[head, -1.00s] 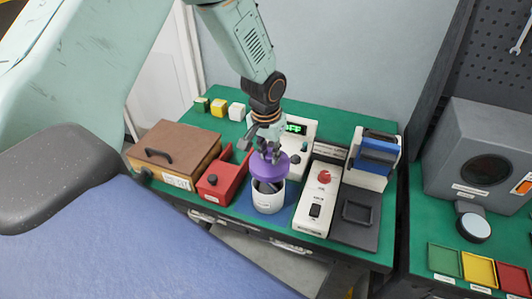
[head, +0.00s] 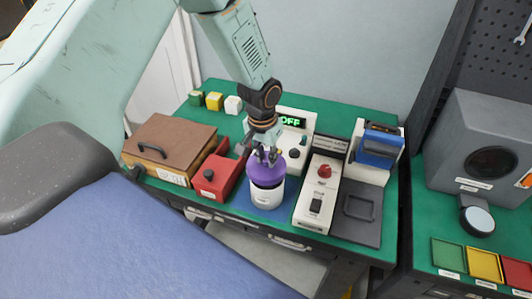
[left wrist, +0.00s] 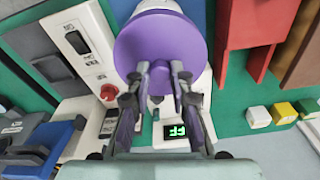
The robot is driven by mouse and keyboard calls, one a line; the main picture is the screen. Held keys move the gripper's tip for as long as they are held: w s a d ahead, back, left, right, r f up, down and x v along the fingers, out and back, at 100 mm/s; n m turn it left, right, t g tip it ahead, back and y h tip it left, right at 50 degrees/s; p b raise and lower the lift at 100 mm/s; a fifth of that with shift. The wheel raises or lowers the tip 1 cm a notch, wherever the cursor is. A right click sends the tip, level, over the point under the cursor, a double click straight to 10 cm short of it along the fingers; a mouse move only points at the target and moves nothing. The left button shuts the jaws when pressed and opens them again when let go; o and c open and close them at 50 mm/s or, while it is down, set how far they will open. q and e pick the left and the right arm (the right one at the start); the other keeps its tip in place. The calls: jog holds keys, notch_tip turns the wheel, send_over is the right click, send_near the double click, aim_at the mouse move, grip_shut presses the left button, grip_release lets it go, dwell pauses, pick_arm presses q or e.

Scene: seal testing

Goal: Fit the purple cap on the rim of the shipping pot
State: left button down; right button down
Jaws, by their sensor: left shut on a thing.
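The purple cap (head: 266,170) sits over the mouth of the white shipping pot (head: 267,197), which stands on a blue mat (head: 240,203). The cap looks about level, and its lower edge meets the pot's top; I cannot tell whether it is fully seated. My left gripper (head: 267,156) comes down from above and is shut on the cap's top. In the left wrist view the cap (left wrist: 160,45) fills the upper middle, with the two fingers of my left gripper (left wrist: 163,75) at its near part. A bit of the white pot shows beyond it. My right gripper is not in view.
A red box (head: 214,180) and a brown wooden box (head: 168,150) stand left of the pot. A white switch unit (head: 318,195) stands close on its right, and a unit with an OFF display (head: 292,122) behind it. Several small coloured blocks (head: 215,101) sit at the back left.

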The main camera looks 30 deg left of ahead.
pick_arm(q)
jog(key=shift+d+r, duration=0.15)
jog(key=shift+d, duration=0.1)
jog(key=shift+s+d+r, duration=0.1)
jog(key=shift+s, duration=0.05)
jog(key=shift+a, duration=0.35)
jog(key=shift+w+p, duration=0.2)
jog(key=shift+p, duration=0.1)
jog(key=shift+s, duration=0.15)
